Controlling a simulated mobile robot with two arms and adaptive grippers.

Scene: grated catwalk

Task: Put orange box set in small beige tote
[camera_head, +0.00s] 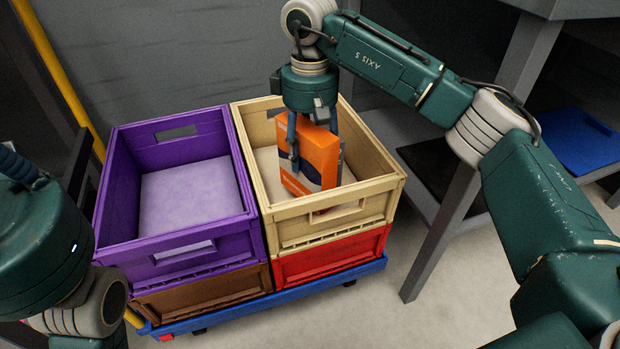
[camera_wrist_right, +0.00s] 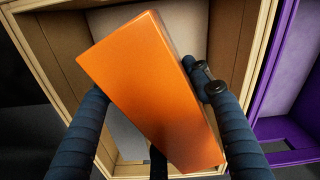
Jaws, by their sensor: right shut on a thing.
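An orange box set (camera_head: 318,154) with a dark blue and white pattern on its side is held upright in my right gripper (camera_head: 308,150). The gripper is shut on it. It also shows in the right wrist view (camera_wrist_right: 150,85), tilted between the dark fingers. The small beige tote (camera_head: 335,236) stands on top of a red tote. The box is over the tote's opening, its lower part at about rim level in the head view; I cannot tell if it touches the tote. The tote's floor (camera_wrist_right: 190,30) shows bare around the box. My left gripper is not in view; only its arm shows at left.
A purple tote (camera_head: 208,250) stands directly left of the beige one, empty, on a brown tote (camera_head: 205,292). The stacks rest on a blue dolly (camera_head: 270,305). A grey table leg (camera_head: 440,235) stands to the right. A blue item (camera_head: 580,140) lies on a low shelf at far right.

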